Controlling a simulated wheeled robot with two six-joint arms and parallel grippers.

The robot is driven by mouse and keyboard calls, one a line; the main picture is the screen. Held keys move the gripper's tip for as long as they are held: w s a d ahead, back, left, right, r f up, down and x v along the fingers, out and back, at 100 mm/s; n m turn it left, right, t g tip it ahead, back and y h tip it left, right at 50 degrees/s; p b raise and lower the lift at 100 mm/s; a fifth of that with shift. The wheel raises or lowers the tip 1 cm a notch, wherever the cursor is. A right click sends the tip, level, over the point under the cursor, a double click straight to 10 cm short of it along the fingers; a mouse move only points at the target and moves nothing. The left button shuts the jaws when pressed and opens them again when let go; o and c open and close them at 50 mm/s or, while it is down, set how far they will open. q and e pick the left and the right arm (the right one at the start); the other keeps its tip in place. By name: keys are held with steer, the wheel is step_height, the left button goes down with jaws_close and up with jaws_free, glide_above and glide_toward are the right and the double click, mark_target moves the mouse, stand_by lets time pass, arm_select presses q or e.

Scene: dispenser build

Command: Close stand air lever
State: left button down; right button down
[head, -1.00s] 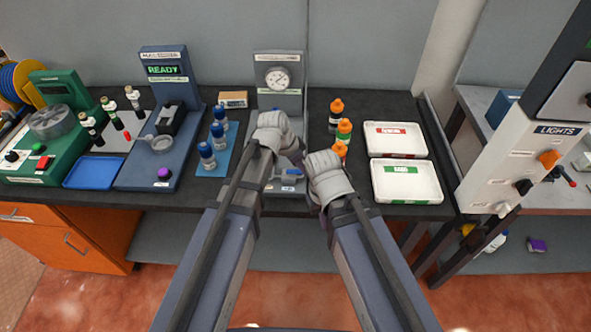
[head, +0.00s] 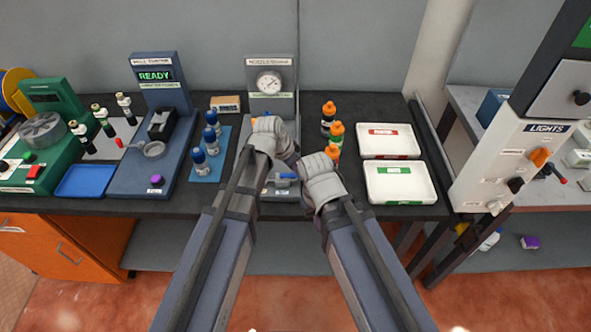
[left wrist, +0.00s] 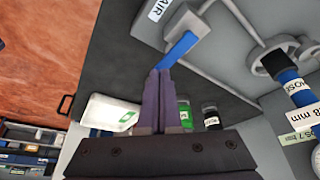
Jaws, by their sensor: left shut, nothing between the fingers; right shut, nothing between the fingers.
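The grey nozzle stand (head: 270,66) with a round gauge stands at the back middle of the bench. Its blue air lever (left wrist: 178,50) shows in the left wrist view, sticking out of a grey block beside an AIR label (left wrist: 158,9). My left gripper (left wrist: 158,73) is shut and empty, its fingertips right by the lever's free end; I cannot tell whether they touch. In the head view my left gripper (head: 288,152) is over the stand, its fingers mostly hidden. My right gripper (head: 318,170) is lower and to the right, shut and empty, fingertips hard to see.
Blue-capped bottles (head: 205,150) stand left of the stand, and orange-capped bottles (head: 335,135) stand close on its right. Two white trays (head: 420,150) lie further right. A blue machine (head: 155,90) reading READY is at the left.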

arm_select(q)
steer(key=shift+w+n, duration=0.15)
steer(key=shift+n, duration=0.35)
steer(key=shift+w+d+n+t+y, duration=0.15)
steer(key=shift+w+n+t+y, duration=0.3)
steer(key=shift+n, duration=0.75)
steer(key=w+n+y, duration=0.1)
steer(key=n, duration=0.1)
steer(key=w+n, duration=0.1)
steer(key=n, duration=0.1)
steer(key=shift+t+y, duration=0.35)
steer(key=n, duration=0.1)
steer(key=w+n+y, duration=0.1)
steer(key=n, duration=0.1)
steer(key=a+n, duration=0.1)
steer(key=n, duration=0.1)
steer(key=shift+w+a+y, duration=0.1)
steer(key=shift+w+y, duration=0.15)
steer(key=shift+y, duration=0.15)
steer(key=n, duration=0.1)
steer(key=a+n+y, duration=0.1)
steer(key=shift+w+n, duration=0.3)
steer(key=shift+n, duration=0.1)
steer(key=shift+s, duration=0.15)
steer(key=shift+s+a, duration=0.35)
steer(key=shift+s, duration=0.35)
